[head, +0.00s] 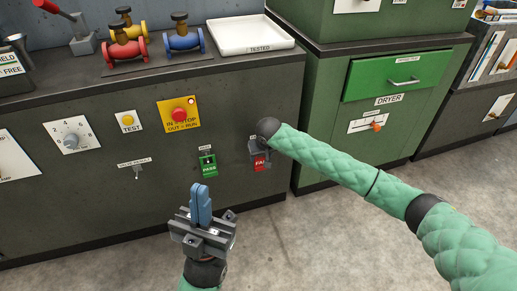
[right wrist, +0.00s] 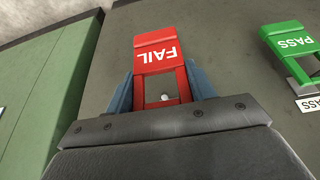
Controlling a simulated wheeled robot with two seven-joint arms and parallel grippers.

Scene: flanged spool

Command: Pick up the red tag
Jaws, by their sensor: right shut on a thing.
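The red tag (right wrist: 159,60), marked FAIL, hangs against the dark cabinet front in the right wrist view. It also shows in the head view (head: 261,162), partly hidden by my right arm's end. My right gripper (right wrist: 163,90) is shut on the red tag, with a blue finger on each side of its lower framed part. A small peg end shows inside the tag's opening. My left gripper (head: 201,205) is in front of the cabinet, away from the tag, its blue fingers together with nothing visible between them.
A green PASS tag (head: 208,164) hangs just left of the red one. A red stop button (head: 180,115), a yellow test button (head: 128,120) and a dial (head: 70,135) are on the cabinet front. A white TESTED tray (head: 250,36) and several valves (head: 183,40) stand on top.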

